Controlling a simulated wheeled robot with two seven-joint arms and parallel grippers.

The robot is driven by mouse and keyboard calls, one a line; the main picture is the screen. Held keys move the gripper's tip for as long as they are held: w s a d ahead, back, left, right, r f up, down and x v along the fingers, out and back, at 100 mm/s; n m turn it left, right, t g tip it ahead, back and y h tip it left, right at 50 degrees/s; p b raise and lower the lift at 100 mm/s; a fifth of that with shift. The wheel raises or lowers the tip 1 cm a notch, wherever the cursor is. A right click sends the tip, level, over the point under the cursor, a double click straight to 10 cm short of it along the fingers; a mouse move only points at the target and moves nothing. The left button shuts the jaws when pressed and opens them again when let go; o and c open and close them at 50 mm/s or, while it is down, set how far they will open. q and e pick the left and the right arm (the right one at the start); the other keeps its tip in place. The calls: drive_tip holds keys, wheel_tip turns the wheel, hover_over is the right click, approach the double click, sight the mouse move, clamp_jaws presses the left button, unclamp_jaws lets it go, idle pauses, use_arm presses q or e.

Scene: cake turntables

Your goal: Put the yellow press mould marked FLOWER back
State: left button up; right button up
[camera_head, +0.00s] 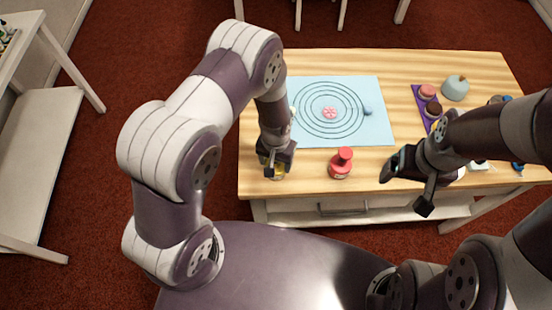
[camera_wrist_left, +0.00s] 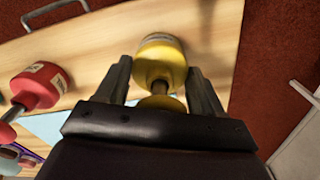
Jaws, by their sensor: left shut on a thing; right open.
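The yellow press mould (camera_wrist_left: 161,58) is between the fingers of my left gripper (camera_wrist_left: 168,88) in the left wrist view. The gripper is shut on its narrow handle. A pale label shows on its body, but I cannot read it. In the head view the yellow mould (camera_head: 278,174) is mostly hidden under my left gripper (camera_head: 272,165), at the table's front left. I cannot tell whether it touches the table. My right gripper (camera_head: 408,184) is open and empty over the front right of the table.
A red press mould (camera_head: 340,164) stands right of the yellow one. Behind is a light blue mat (camera_head: 380,132) with dark rings and a pink piece (camera_head: 330,113). A purple tray (camera_head: 418,97) holds round cakes; a blue-grey domed thing (camera_head: 455,88) stands beside it on the wooden table (camera_head: 310,62).

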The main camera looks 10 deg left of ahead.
use_arm(q)
drive_tip(key=shift+w+f, duration=0.15)
drive_tip(key=shift+f, duration=0.1)
drive_tip(key=shift+f, duration=0.1)
drive_tip(key=o, duration=1.2)
drive_tip(key=shift+c, duration=0.2)
drive_tip(key=shift+r, duration=0.3)
wheel_tip(320, 180, up, 12)
drive_tip(key=shift+f+b, duration=0.2)
drive_tip(key=shift+b, duration=0.65)
drive_tip(key=s+a+r+n+t, duration=0.1)
drive_tip(key=s+a+r, duration=0.6)
drive_tip(key=s+r, duration=0.1)
drive_tip(key=shift+s+a+r, duration=0.15)
drive_tip(key=shift+s+r, duration=0.2)
drive_tip(key=shift+r, duration=0.3)
